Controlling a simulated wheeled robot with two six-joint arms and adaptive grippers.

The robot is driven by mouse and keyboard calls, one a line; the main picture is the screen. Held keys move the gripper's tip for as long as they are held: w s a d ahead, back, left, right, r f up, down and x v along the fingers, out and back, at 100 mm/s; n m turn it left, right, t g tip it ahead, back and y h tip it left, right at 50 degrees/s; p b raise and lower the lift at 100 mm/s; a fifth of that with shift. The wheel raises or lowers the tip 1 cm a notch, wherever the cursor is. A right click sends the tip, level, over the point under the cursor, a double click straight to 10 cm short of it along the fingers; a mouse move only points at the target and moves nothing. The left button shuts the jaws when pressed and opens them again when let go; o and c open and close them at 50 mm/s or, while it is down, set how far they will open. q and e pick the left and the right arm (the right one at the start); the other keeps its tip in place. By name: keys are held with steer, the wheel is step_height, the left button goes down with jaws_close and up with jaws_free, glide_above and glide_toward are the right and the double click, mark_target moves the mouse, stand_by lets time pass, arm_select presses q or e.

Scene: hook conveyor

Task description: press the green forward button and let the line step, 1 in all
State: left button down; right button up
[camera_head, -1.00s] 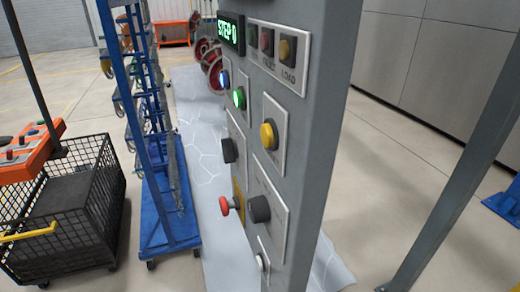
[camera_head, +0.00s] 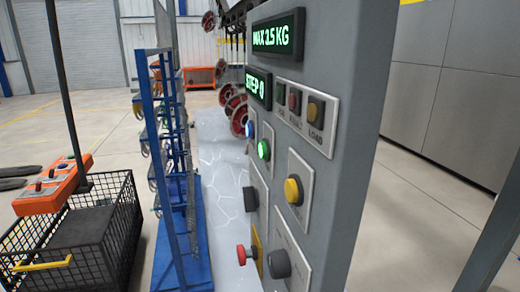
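The green forward button (camera_head: 264,150) is lit on the side face of the grey control panel (camera_head: 345,150), with a blue-lit button (camera_head: 250,130) beside it. A small green display (camera_head: 258,87) above it reads "STEP 0". Neither of my grippers shows in the head view, and nothing touches the button.
A blue rack (camera_head: 165,180) and a black mesh cart (camera_head: 75,240) stand left. Red wheel-like parts (camera_head: 238,115) hang behind the panel.

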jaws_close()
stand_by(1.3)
